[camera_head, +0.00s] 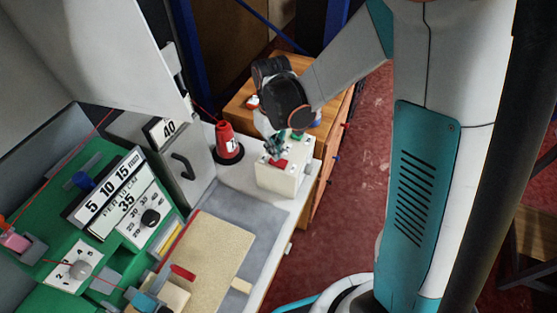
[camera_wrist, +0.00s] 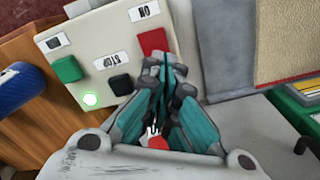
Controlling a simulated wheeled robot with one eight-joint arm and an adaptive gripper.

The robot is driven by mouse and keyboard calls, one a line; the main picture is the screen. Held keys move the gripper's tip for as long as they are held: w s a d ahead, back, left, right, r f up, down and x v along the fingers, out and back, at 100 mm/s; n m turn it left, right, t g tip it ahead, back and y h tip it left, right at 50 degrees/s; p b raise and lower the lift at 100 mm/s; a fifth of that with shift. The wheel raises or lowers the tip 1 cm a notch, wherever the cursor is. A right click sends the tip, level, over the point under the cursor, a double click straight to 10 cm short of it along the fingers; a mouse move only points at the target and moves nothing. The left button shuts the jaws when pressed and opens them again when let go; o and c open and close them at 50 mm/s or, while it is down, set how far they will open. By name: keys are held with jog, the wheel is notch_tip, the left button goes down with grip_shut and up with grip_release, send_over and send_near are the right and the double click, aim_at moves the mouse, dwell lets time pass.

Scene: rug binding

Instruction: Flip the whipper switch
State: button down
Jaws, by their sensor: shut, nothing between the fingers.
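A cream switch box (camera_head: 285,178) stands at the far end of the white worktop. In the wrist view, the box (camera_wrist: 95,40) has a red switch (camera_wrist: 152,41), a green button (camera_wrist: 66,69), a black button (camera_wrist: 121,84) and a lit green lamp (camera_wrist: 90,99). Labels on it include one reading STOP; none legibly says whipper. My gripper (camera_wrist: 166,62) is shut and empty, its fingertips close in front of the red switch and partly covering it. I cannot tell whether they touch. In the head view my gripper (camera_head: 277,150) is over the box's top.
A red thread cone (camera_head: 226,142) stands left of the box. A wooden cabinet (camera_head: 245,107) is behind it. A green machine with dials (camera_head: 85,230) fills the left, and a beige rug piece (camera_head: 205,258) lies on the worktop. Red floor is open to the right.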

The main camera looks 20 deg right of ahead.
jog(key=shift+f+b, duration=0.8)
jog(key=shift+f, duration=0.2)
dwell(0.4)
jog(key=shift+r+p, duration=2.4)
jog(key=shift+r, duration=1.1)
jog(key=s+d+r+m+t+b, duration=0.1)
jog(key=s+d+r+m+t, duration=0.1)
jog(key=s+r, duration=0.5)
jog(key=s+d+r+m+t+b, duration=0.1)
jog(key=s+d+r+m+t, duration=0.1)
jog(key=s+r+t, duration=0.3)
jog(key=shift+s+d+r, duration=0.7)
jog(key=shift+s+r, duration=0.15)
jog(key=shift+s, duration=0.7)
